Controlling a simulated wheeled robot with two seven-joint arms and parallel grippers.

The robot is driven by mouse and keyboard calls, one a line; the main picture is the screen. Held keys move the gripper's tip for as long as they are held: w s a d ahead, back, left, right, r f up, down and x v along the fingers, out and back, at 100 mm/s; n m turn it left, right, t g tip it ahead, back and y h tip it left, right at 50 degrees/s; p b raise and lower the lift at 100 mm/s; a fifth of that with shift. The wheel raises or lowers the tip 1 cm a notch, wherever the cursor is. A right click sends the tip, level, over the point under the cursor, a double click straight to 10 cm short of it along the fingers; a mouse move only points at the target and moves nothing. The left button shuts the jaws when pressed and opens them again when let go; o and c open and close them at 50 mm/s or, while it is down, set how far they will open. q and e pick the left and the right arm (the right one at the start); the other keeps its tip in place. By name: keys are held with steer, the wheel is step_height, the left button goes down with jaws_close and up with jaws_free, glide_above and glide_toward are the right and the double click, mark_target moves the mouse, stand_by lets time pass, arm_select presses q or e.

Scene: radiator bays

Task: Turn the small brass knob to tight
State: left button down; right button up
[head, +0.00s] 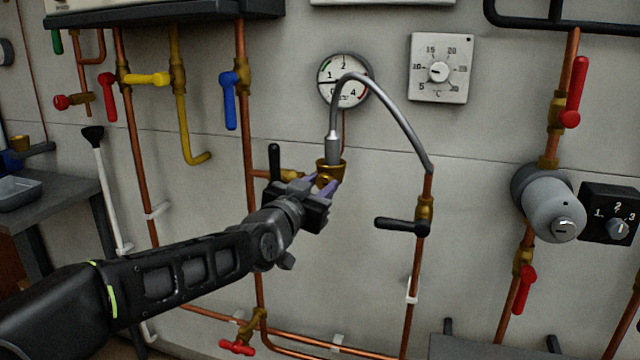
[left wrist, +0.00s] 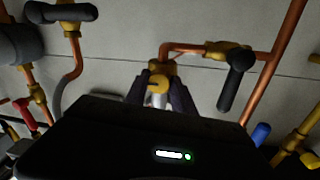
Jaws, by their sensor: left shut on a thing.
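The small brass knob (head: 326,181) sits on the brass fitting (head: 331,168) below the braided hose, under the round gauge. My left gripper (head: 320,186) reaches it from the lower left. Its fingers are shut on the knob, one on each side. My right gripper is in neither view.
A black lever (head: 274,162) stands just left of the gripper, and another black lever (head: 402,226) lies to the right. The grey hose (head: 392,108) arches overhead. The pressure gauge (head: 343,80) and thermostat (head: 440,69) are above.

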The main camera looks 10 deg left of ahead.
arm_select(q)
steer(key=shift+f, duration=0.15)
steer(key=c, duration=1.1)
jaws_free()
steer(key=shift+o, duration=0.2)
steer(key=shift+s, duration=0.1)
steer(key=s+a, duration=0.1)
steer(key=s, duration=0.6)
steer(key=shift+s+a, duration=0.15)
steer(key=shift+s, duration=0.1)
